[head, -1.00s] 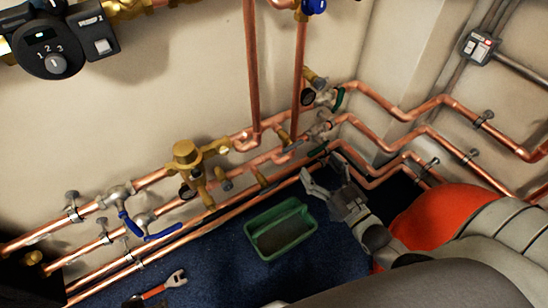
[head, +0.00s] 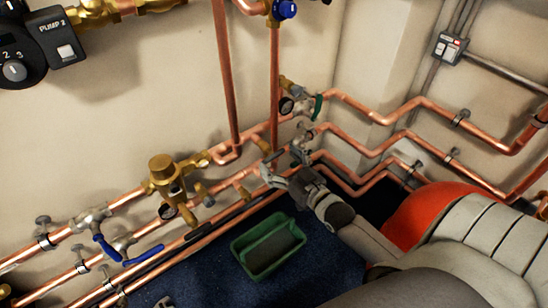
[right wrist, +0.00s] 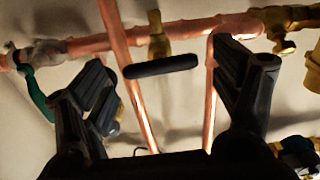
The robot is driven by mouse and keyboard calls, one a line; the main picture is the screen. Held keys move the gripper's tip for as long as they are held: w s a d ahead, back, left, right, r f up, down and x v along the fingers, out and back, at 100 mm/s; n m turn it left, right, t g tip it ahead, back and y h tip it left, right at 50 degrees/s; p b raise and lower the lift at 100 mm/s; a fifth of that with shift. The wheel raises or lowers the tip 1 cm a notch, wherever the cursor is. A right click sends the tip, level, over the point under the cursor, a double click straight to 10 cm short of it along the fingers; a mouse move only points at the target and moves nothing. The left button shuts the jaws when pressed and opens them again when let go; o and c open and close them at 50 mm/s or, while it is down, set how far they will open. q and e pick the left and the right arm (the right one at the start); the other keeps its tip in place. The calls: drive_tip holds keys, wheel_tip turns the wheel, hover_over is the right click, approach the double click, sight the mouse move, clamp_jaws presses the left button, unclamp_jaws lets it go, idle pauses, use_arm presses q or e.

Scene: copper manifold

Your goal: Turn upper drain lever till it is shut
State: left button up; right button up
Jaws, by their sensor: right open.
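The upper drain valve is a brass stub (head: 262,145) on the copper pipework, and its dark lever (head: 276,156) is partly hidden by my right gripper in the head view. In the right wrist view the black lever (right wrist: 160,66) lies nearly level, roughly along the pipe behind it, below a brass valve body (right wrist: 157,37). My right gripper (head: 284,164) is at the lever. In the right wrist view its open fingers (right wrist: 168,78) stand on either side of the lever, apart from both ends.
A lower brass drain stub (head: 242,190) sits to the left. A green-handled valve (head: 318,107) is just above right; its handle shows in the right wrist view (right wrist: 38,95). Copper pipes surround the gripper. A green tray (head: 240,246) stands on the blue floor below.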

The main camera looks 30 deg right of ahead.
use_arm(q)
drive_tip(key=shift+w+d+r+t, duration=0.25)
drive_tip(key=shift+w+r+t, duration=0.2)
drive_tip(key=shift+w+r, duration=0.15)
drive_tip(key=shift+w+d+r+t, duration=0.2)
drive_tip(key=shift+w+r+t, duration=0.25)
drive_tip(key=shift+w, duration=0.15)
use_arm(e)
drive_tip(key=shift+w+a, duration=0.15)
drive_tip(key=shift+w, duration=1.2)
drive_tip(key=shift+c, duration=0.3)
drive_tip(key=c, duration=1)
use_arm(q)
drive_tip(key=shift+s, duration=0.1)
use_arm(e)
drive_tip(key=shift+o, duration=0.2)
